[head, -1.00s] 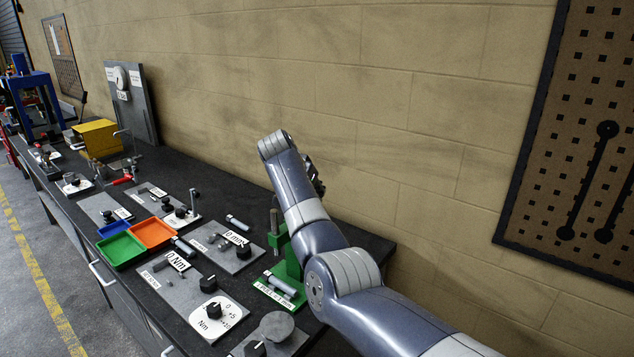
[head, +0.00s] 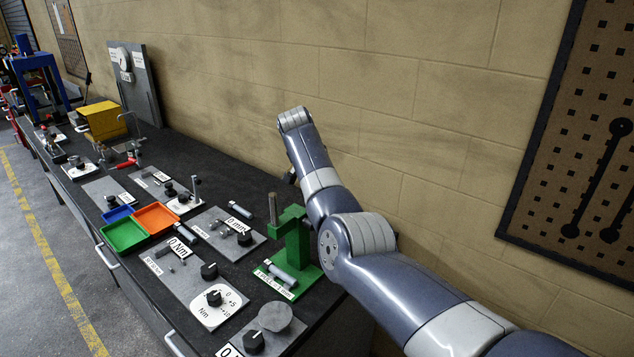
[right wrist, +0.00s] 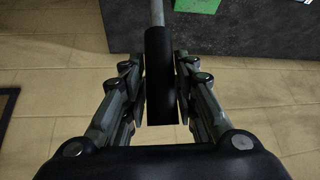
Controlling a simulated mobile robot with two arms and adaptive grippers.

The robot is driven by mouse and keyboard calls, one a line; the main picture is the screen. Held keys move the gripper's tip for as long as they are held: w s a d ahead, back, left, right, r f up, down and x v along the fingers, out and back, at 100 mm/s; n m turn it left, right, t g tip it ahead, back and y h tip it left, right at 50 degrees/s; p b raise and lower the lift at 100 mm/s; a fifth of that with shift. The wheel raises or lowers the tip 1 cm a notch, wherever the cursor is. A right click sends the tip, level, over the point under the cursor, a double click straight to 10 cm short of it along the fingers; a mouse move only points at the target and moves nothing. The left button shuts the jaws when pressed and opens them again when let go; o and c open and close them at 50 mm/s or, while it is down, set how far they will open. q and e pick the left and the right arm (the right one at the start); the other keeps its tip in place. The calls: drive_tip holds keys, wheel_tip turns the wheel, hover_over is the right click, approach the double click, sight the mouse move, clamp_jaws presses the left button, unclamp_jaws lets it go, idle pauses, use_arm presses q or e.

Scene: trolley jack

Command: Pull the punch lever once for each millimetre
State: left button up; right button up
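The green punch (head: 293,243) stands on the near right part of the bench in the head view, with a grey cylinder at its base and an upright grey post beside it. In the right wrist view, the lever's black grip (right wrist: 159,75) on a grey rod (right wrist: 157,12) lies between the fingers of my right gripper (right wrist: 161,100), with the pads against both sides. A corner of green (right wrist: 197,5) shows at the top there. In the head view my right arm hides the lever and nearly all of the gripper. My left gripper is not in view.
Left of the punch are grey plates with knobs, one with a white Nm dial (head: 218,306). A green tray (head: 123,235) and an orange tray (head: 156,217) stand farther along the bench. The wall (head: 400,100) is close behind my right arm.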

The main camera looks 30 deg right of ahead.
drive_tip(key=shift+d+f, duration=0.15)
drive_tip(key=shift+f, duration=0.05)
drive_tip(key=shift+r, duration=0.1)
drive_tip(key=v, duration=1.1)
drive_tip(key=shift+r, duration=0.4)
